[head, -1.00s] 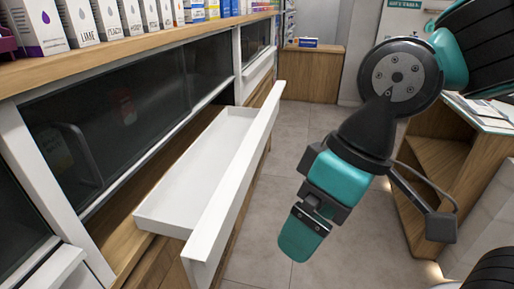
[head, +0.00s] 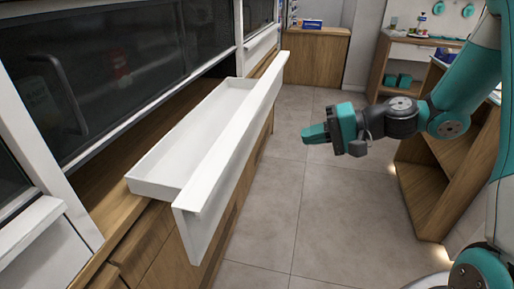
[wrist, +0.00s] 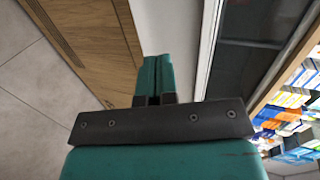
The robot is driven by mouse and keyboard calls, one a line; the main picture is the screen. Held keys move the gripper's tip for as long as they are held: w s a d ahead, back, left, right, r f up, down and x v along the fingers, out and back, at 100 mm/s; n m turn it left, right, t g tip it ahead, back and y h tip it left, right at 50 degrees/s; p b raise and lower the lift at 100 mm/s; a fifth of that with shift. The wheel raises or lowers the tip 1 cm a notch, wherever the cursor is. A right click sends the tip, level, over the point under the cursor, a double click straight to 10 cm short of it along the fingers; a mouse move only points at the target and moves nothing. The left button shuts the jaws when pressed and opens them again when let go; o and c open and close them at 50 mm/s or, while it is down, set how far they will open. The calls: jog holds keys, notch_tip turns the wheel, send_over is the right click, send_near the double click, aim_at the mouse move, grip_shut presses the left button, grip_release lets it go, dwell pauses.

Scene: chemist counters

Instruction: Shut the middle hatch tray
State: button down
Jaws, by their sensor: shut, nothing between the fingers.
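The middle hatch tray (head: 205,140) is a white, shallow drawer with a tall white front panel (head: 230,155). In the head view it stands pulled out from the counter below the dark glass. My gripper (head: 308,134) is shut and empty. It is to the right of the tray's front panel, apart from it, over the aisle, with its fingers pointing left towards the panel. In the wrist view the shut teal fingers (wrist: 153,80) point at a pale white surface, probably the tray front, with the wooden counter front (wrist: 95,35) at the left.
The wooden counter (head: 150,245) runs along the left, with dark glass (head: 90,70) above the tray. A wooden shelf unit (head: 440,175) stands at the right. The tiled floor (head: 300,220) between them is clear. A small wooden cabinet (head: 315,55) stands at the back.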

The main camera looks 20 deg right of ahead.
jog(key=d, duration=0.1)
jog(key=m+t+p, duration=0.1)
jog(key=p, duration=0.1)
send_near(246, 140)
jog(key=x, duration=0.7)
jog(key=shift+a+r, duration=0.1)
